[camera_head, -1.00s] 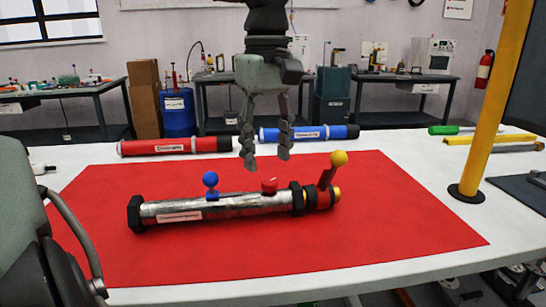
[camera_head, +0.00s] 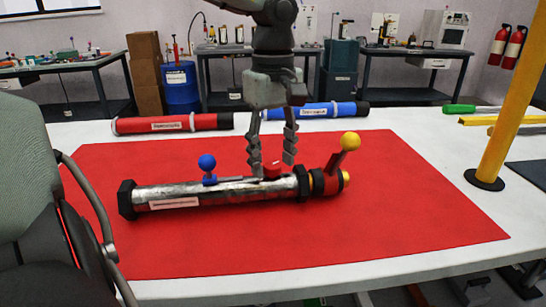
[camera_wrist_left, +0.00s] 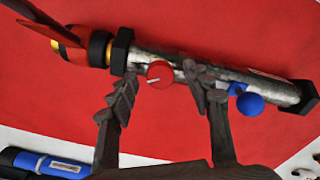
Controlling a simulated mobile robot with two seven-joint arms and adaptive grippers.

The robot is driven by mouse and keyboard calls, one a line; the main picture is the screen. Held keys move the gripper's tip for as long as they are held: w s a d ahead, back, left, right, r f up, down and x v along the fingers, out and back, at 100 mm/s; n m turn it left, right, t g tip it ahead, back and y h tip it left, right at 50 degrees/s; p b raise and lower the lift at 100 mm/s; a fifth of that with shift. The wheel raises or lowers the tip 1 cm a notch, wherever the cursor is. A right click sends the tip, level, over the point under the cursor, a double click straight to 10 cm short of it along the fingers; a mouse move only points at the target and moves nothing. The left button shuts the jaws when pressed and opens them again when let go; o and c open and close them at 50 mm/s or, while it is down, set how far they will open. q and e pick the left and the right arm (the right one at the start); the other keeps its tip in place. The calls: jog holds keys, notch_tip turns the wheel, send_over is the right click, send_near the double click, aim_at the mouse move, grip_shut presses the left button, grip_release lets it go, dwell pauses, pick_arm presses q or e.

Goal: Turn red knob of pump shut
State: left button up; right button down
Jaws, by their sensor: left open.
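The silver pump tube (camera_head: 240,193) lies on the red mat (camera_head: 400,235), running left to right. Its small round red knob (camera_head: 272,170) is on top, near the black collar on the right. My left gripper (camera_head: 272,163) points down over the knob, open, with one finger on each side. The left wrist view shows the knob's face (camera_wrist_left: 159,74) with a pale line across it, between the spread fingers (camera_wrist_left: 162,80). I cannot tell if either finger touches the knob. My right gripper is not in view.
A blue ball handle (camera_head: 207,163) stands left of the knob, and a red lever with a yellow ball (camera_head: 349,140) stands right. A red tube (camera_head: 170,123) and a blue tube (camera_head: 315,110) lie behind the mat. A yellow post (camera_head: 507,105) rises at right.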

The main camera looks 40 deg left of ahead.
pick_arm(q)
jog(key=shift+f, duration=0.2)
jog(key=shift+c, duration=0.4)
grip_shut()
